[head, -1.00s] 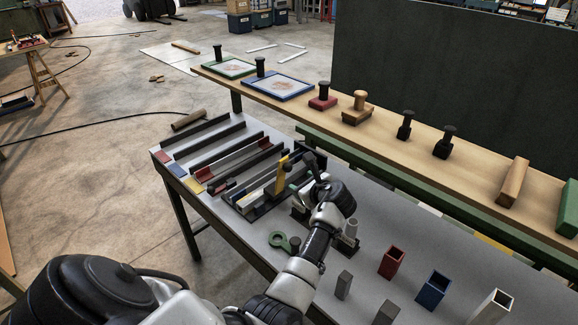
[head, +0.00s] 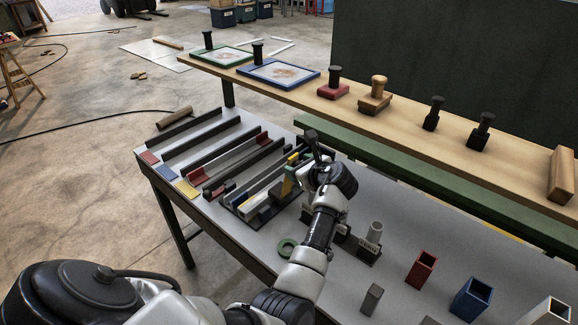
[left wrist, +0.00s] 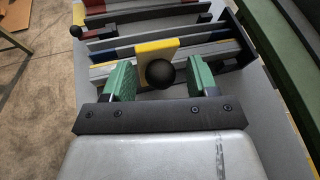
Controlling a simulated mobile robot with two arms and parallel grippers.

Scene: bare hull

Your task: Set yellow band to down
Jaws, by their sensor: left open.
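A yellow plate (left wrist: 143,54) stands in a dark slotted rack on the grey table. A black ball knob (left wrist: 160,73) shows in front of it. In the left wrist view the green fingers of my left gripper (left wrist: 161,81) are apart, one on each side of the knob. I cannot tell whether either finger touches it. In the head view my left gripper (head: 289,178) is over the rack's right end and hides most of the plate; a bit of yellow (head: 292,158) shows there. My right gripper is out of view.
Dark rails (head: 201,139) lie left of the rack, with red, blue and yellow patches at their near ends. A wooden shelf (head: 400,115) runs behind.

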